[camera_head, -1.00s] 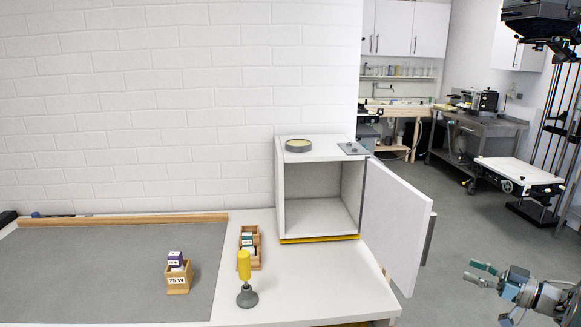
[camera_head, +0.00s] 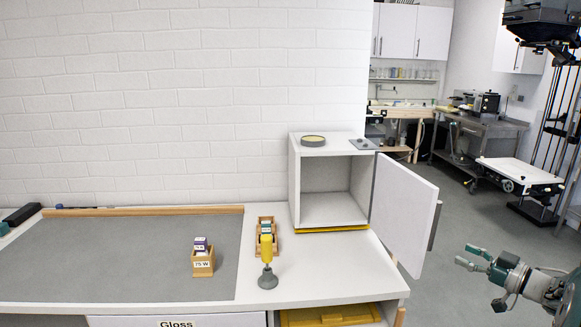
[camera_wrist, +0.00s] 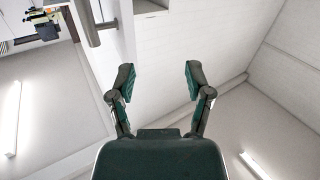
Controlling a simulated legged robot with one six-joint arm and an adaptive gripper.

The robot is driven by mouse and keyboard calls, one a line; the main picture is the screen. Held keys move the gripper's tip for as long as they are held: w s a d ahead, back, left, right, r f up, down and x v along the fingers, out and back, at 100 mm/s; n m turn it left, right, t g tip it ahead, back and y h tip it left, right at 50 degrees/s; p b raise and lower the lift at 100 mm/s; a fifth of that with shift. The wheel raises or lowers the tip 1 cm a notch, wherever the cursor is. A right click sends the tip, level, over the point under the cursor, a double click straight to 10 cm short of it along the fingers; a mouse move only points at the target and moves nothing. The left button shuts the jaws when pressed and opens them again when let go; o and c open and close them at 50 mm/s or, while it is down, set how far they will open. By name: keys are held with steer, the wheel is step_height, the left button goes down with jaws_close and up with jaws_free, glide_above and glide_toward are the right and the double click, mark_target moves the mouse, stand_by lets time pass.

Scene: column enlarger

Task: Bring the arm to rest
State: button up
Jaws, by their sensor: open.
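My gripper (camera_head: 467,257) is at the lower right in the head view, to the right of the workbench and clear of it. Its fingers are apart with nothing between them. In the wrist view my gripper (camera_wrist: 160,80) also shows two spread, empty fingers. Behind them are white walls and ceiling, with lit lamps at the sides. The white open-fronted cabinet (camera_head: 294,190) stands on the bench with its door (camera_head: 404,210) swung open toward the gripper's side. The cabinet looks empty inside.
The bench (camera_head: 345,265) holds a yellow-handled tool (camera_head: 266,250), a small wooden box marked 75 W (camera_head: 203,265), another wooden box (camera_head: 276,240) and a grey mat (camera_head: 120,255). A round tin (camera_head: 313,141) sits on the cabinet. Grey floor (camera_head: 465,215) is open around the gripper.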

steer(key=w+a+r+m+t+h, duration=0.1)
steer(key=a+r+m+h, duration=0.5)
steer(key=a+r+h, duration=0.6)
steer(key=s+a+f+g+y, duration=0.1)
steer(key=s+a+f+g, duration=0.4)
steer(key=s+a, duration=0.4)
steer(key=s+a+f+m+g+y, duration=0.1)
steer(key=s+a+f+g, duration=0.4)
steer(key=s, duration=1.2)
steer(key=a+f, duration=0.3)
steer(key=a, duration=0.1)
steer(key=shift+s+a+m, duration=0.15)
steer(key=shift+s+m, duration=0.05)
steer(key=shift+m, duration=0.1)
steer(key=shift+c, duration=0.6)
steer(key=shift+w, duration=0.15)
